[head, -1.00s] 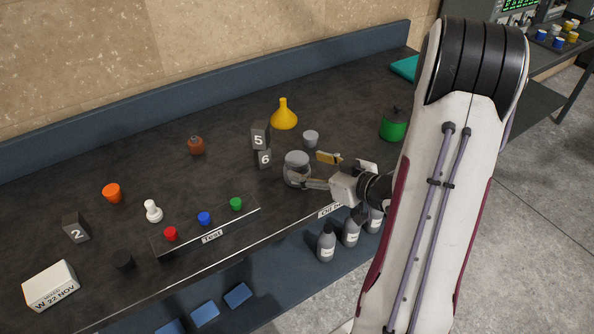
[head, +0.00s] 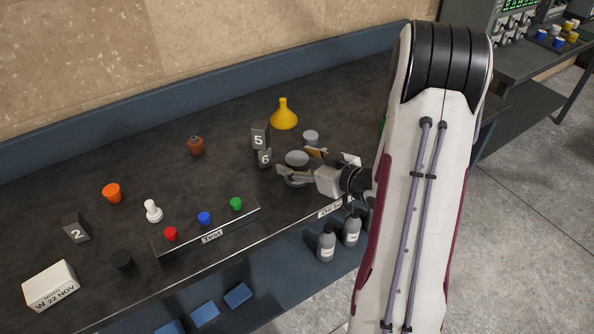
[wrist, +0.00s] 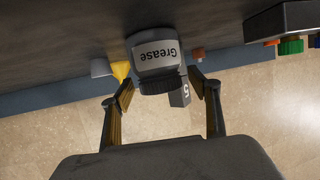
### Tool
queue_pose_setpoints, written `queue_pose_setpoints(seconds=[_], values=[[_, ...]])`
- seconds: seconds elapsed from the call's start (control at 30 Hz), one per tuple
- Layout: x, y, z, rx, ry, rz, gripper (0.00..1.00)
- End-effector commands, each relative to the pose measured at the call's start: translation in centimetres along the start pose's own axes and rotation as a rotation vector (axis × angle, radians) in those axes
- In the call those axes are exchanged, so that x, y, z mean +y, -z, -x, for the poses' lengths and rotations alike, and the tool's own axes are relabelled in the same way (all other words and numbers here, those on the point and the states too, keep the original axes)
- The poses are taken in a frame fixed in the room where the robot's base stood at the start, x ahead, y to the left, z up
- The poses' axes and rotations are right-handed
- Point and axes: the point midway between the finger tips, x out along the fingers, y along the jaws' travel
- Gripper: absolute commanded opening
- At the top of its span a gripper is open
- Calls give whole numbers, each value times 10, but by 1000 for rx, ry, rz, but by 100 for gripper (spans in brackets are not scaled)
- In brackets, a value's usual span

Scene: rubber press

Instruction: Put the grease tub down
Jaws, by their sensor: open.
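The grease tub (wrist: 155,62) is a grey jar with a pale "Grease" label and a dark lid. It stands upright on the dark bench; the wrist view shows it upside down. In the head view the tub (head: 296,158) is right of the number 6 block, partly hidden by a finger. My gripper (head: 302,165) is open, one finger crossing in front of the tub and the other at its far right. In the wrist view the fingertips of my gripper (wrist: 160,86) are spread either side of its lid end, with visible gaps.
Number blocks 5 and 6 (head: 261,137) stand close left of the tub, with a yellow funnel (head: 284,118) and a grey cup (head: 311,138) behind. A test rack (head: 207,229) with coloured caps lies left along the front edge. Bottles (head: 327,245) stand below that edge.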

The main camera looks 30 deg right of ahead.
Motion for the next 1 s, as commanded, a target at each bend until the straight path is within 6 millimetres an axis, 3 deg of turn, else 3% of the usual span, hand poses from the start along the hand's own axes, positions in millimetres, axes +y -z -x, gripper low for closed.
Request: queue_pose_setpoints(seconds=[0.63, 0.67, 0.83, 0.9, 1.0], values=[[0, 0, -8, 0, 0, 0, 61], [0, 0, -8, 0, 0, 0, 59], [0, 0, -8, 0, 0, 0, 14], [0, 1, -8, 2, 0, 1, 5], [0, 1, -7, 2, 0, 1, 5]])
